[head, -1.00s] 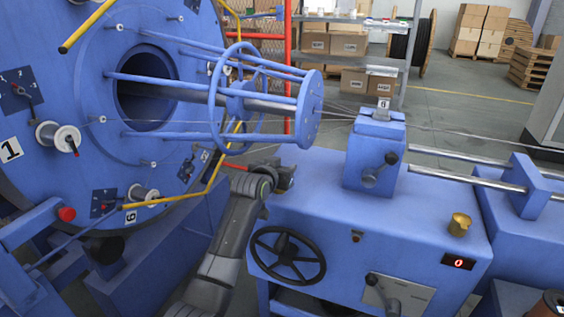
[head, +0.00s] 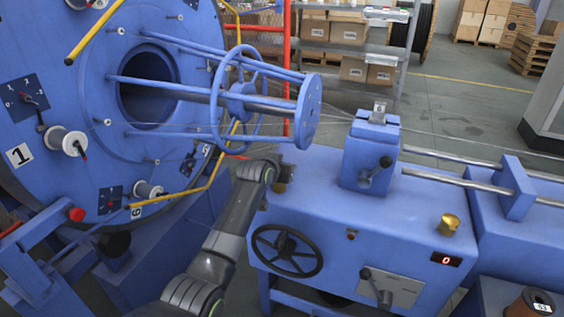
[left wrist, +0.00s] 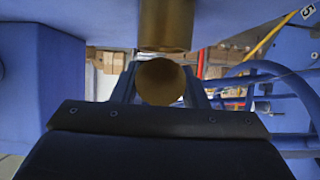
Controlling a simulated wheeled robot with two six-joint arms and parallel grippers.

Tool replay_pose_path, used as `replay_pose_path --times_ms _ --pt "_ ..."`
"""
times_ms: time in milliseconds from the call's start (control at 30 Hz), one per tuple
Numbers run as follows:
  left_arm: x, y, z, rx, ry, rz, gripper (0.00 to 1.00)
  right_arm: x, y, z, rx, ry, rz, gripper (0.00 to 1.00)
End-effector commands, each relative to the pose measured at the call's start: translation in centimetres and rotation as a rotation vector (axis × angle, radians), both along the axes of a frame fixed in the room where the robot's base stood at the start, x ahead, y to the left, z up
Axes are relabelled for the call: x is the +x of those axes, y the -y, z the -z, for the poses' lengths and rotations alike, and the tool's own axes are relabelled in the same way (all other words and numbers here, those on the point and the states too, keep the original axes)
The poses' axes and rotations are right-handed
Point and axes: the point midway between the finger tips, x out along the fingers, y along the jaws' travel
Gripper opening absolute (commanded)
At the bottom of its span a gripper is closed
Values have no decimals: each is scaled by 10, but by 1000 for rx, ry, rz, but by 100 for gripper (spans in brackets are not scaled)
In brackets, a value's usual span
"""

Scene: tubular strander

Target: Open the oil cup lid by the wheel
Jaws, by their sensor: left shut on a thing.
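A brass oil cup (head: 280,187) stands at the left end of the blue cabinet top, above the black handwheel (head: 287,251), partly hidden by my left wrist. In the left wrist view its brass cylinder (left wrist: 166,25) shows at the top centre. A round brass lid (left wrist: 160,82) shows just below it, between the two fingers of my left gripper (left wrist: 161,88). My left gripper is shut on this lid. Whether the lid touches the cup is hard to tell. In the head view my left fingers are hidden behind the wrist. My right gripper is not in view.
A second brass cup (head: 448,224) stands at the cabinet's right end. A blue block with a lever (head: 371,155) rises from the middle of the top. The blue tubular cage (head: 245,95) and yellow bar (head: 215,172) are close to my left arm.

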Motion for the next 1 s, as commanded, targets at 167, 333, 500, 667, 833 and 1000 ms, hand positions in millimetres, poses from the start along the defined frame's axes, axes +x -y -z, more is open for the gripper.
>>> replay_pose_path --times_ms 167,333,500,667,833,1000 --pt "1 0 -3 16 -47 0 17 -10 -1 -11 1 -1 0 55" --pt "2 0 -2 29 -86 -1 17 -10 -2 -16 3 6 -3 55" --pt "3 1 -1 36 -110 0 17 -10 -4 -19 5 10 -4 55" --pt "3 1 0 38 -121 0 17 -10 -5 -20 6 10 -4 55" --pt "3 1 1 38 -121 0 17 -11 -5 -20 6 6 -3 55" --pt "3 1 0 38 -121 0 17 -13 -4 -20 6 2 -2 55"
